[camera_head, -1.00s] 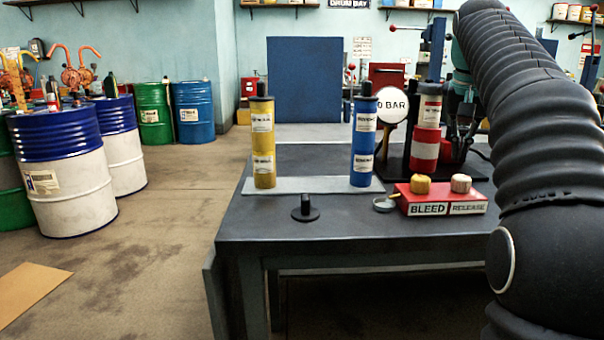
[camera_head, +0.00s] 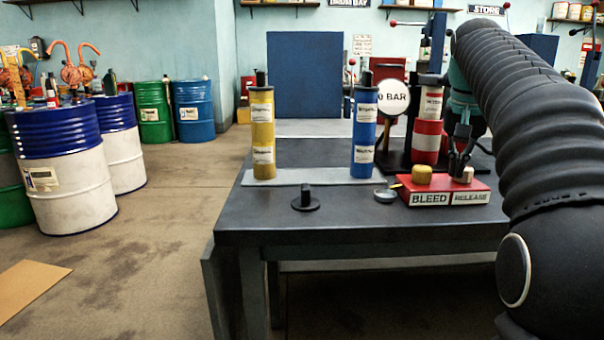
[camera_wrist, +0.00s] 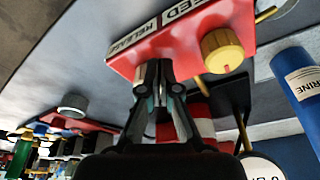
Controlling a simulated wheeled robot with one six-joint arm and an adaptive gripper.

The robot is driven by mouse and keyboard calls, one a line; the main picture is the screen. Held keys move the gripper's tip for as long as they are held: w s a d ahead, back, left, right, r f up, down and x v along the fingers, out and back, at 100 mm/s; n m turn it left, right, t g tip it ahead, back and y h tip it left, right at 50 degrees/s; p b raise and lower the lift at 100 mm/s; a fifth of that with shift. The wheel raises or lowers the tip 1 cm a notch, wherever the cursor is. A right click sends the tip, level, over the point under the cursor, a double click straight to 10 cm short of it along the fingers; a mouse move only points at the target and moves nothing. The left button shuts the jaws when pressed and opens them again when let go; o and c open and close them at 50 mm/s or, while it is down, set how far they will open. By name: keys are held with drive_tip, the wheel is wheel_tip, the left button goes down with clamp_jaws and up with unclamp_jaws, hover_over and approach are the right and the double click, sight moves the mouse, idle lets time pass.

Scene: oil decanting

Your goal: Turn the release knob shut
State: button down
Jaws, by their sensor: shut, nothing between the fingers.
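A red box (camera_head: 448,190) on the bench carries two knobs and the labels BLEED and RELEASE. The cream release knob (camera_head: 467,175) is on its right, above the RELEASE label, and the yellow bleed knob (camera_head: 422,175) is on its left. My gripper (camera_head: 457,168) is shut at the release knob, pointing down, with its tips against or just beside it; contact is unclear. In the wrist view my gripper's closed fingers (camera_wrist: 159,68) reach the red box (camera_wrist: 190,45) by the RELEASE label and largely hide that knob. The yellow bleed knob (camera_wrist: 221,50) shows clear of the fingers.
A 0 BAR gauge (camera_head: 393,97) and a red-and-white cylinder (camera_head: 427,140) stand behind the box. Blue (camera_head: 364,130) and yellow (camera_head: 262,135) cylinders stand left on a grey strip. A small round dish (camera_head: 385,196) and a black peg (camera_head: 306,200) sit near the front.

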drive_tip(key=shift+s+d+p, duration=0.5)
drive_tip(key=shift+d+p, duration=0.2)
drive_tip(key=shift+p, duration=0.35)
drive_tip(key=shift+s+d, duration=0.15)
drive_tip(key=shift+d, duration=0.45)
idle(0.5)
drive_tip(key=shift+s, duration=0.1)
drive_tip(key=shift+s, duration=0.25)
drive_tip(key=w+v, duration=0.1)
drive_tip(key=v, duration=0.4)
drive_tip(key=shift+d+r, duration=0.25)
drive_tip(key=shift+r, duration=0.3)
drive_tip(key=shift+a, duration=0.1)
